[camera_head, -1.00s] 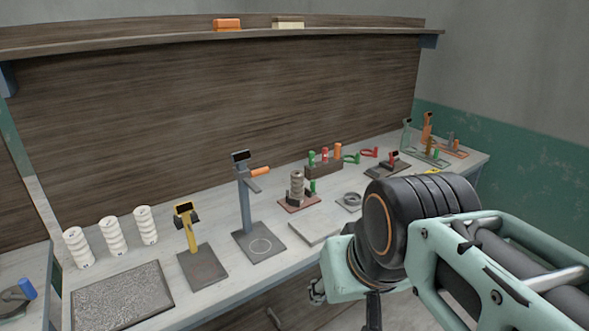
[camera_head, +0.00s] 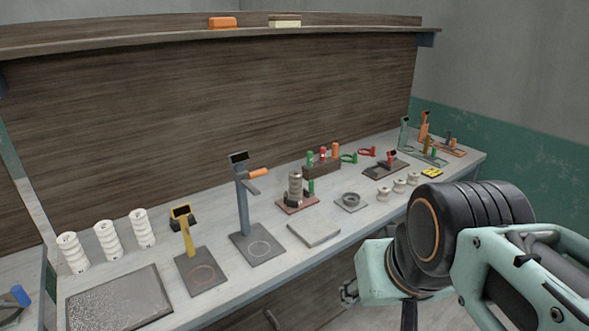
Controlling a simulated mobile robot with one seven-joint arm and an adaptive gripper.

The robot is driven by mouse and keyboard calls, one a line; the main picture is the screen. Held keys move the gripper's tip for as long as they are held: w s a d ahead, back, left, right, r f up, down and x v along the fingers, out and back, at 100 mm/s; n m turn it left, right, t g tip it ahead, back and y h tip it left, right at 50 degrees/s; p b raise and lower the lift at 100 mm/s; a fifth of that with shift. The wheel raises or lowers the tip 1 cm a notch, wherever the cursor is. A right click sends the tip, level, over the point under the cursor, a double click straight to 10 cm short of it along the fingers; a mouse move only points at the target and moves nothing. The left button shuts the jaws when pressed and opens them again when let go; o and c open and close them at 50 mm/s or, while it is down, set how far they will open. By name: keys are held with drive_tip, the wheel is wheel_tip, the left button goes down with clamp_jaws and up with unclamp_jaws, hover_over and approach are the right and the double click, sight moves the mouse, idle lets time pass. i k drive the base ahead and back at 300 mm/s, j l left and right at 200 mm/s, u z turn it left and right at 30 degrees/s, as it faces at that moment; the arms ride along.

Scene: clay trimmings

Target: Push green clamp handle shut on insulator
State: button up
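A ribbed brown-grey insulator (camera_head: 295,186) stands upright on a small reddish-brown base plate (camera_head: 290,208) in the middle of the bench. A green clamp handle (camera_head: 311,187) stands upright just right of it; whether it touches the insulator is too small to tell. My arm fills the lower right, well in front of and right of this clamp. A small dark part at its left end, apparently my gripper (camera_head: 348,292), shows below the bench edge, mostly hidden behind the arm link. Its fingers cannot be made out.
A blue-grey post with an orange handle (camera_head: 257,173) and a yellow stand (camera_head: 186,230) are left of the clamp. A flat grey slab (camera_head: 314,233) lies in front. A rack of coloured handles (camera_head: 322,168) stands behind. Small pale insulators (camera_head: 384,193) sit to the right.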

sight(307, 193)
drive_tip(key=i+l+u, duration=0.2)
drive_tip(key=i+l, duration=1.35)
drive_tip(key=i, duration=0.05)
